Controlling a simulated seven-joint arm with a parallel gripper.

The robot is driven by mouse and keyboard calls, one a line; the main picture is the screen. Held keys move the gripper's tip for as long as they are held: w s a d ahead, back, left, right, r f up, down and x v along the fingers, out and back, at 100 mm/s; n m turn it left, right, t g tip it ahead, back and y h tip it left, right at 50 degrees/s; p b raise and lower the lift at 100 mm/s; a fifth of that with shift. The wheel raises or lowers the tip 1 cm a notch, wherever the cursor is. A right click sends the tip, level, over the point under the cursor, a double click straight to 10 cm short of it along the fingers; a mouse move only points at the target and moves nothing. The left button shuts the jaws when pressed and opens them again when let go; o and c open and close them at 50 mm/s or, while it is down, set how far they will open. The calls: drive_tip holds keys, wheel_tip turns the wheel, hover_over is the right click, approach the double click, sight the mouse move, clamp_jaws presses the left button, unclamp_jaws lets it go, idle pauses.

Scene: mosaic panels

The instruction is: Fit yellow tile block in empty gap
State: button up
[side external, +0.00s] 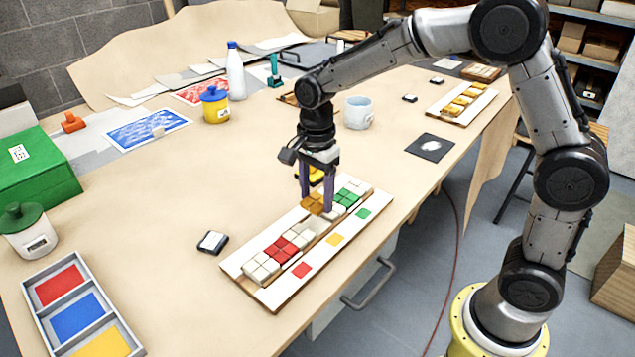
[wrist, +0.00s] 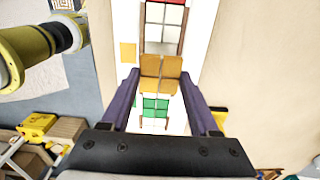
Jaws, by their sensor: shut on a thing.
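The yellow tile block (side external: 314,203) is held between the two fingers of my gripper (side external: 316,202). In the wrist view the yellow block (wrist: 160,74) shows between the purple fingertips (wrist: 160,78). It looks raised a little above the mosaic panel (side external: 238,268), over the stretch between the white and red tiles (side external: 283,249) and the green tiles (side external: 346,197). The green tiles (wrist: 155,106) also show below the block in the wrist view. The gap is largely hidden by the block and fingers, and the exact height cannot be told.
Coloured squares, including a yellow one (side external: 335,240), mark the panel's front strip. A small black-and-white item (side external: 213,242) lies left of the panel. A tray of colours (side external: 130,345) is at front left. A second panel with yellow blocks (side external: 462,103) stands farther back. Table around the panel is mostly clear.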

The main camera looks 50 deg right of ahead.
sight(315, 225)
drive_tip(key=shift+a+f, duration=0.2)
drive_tip(key=shift+f, duration=1.15)
drive_tip(key=shift+f, duration=1.15)
idle(0.5)
drive_tip(key=o, duration=1.5)
wheel_tip(315, 225, up, 14)
drive_tip(key=shift+f, duration=0.1)
drive_tip(key=shift+d, duration=0.1)
